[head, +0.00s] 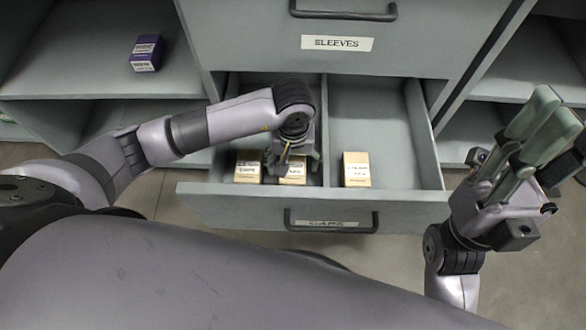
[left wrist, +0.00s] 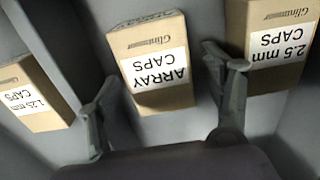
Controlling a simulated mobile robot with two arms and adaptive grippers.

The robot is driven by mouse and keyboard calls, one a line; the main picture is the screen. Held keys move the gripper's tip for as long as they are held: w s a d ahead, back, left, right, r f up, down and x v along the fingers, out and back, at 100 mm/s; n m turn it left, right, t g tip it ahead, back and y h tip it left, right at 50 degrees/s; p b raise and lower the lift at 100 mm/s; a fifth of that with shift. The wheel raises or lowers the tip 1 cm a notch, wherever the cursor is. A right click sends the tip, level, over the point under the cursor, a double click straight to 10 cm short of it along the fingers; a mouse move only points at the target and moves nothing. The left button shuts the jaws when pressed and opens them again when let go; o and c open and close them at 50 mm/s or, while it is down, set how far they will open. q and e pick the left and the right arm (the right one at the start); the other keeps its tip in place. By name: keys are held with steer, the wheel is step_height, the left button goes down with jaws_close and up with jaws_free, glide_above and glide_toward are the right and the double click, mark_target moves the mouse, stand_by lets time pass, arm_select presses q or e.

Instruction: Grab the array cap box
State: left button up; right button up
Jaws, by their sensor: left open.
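The array cap box (left wrist: 150,62) is a tan carton with a white "ARRAY CAPS" label, lying between the two fingers of my left gripper (left wrist: 166,80) in the left wrist view. In the head view the box (head: 293,179) sits in the open drawer, partly hidden by my left gripper (head: 292,160). My left gripper is open, with space visible between its fingers and the box. My right gripper (head: 538,115) is raised at the right, away from the drawer; its finger gap is unclear.
The drawer (head: 400,202) has a divider. A 2.5 mm caps box (left wrist: 268,45) is close beside the right finger in the wrist view. A 1.25 mm caps box (left wrist: 38,95) lies beyond the divider. A purple box (head: 146,53) is on the left shelf.

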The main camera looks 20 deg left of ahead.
arm_select(q)
steer(key=shift+c, duration=0.3)
steer(key=c, duration=1.2)
steer(key=shift+r, duration=0.1)
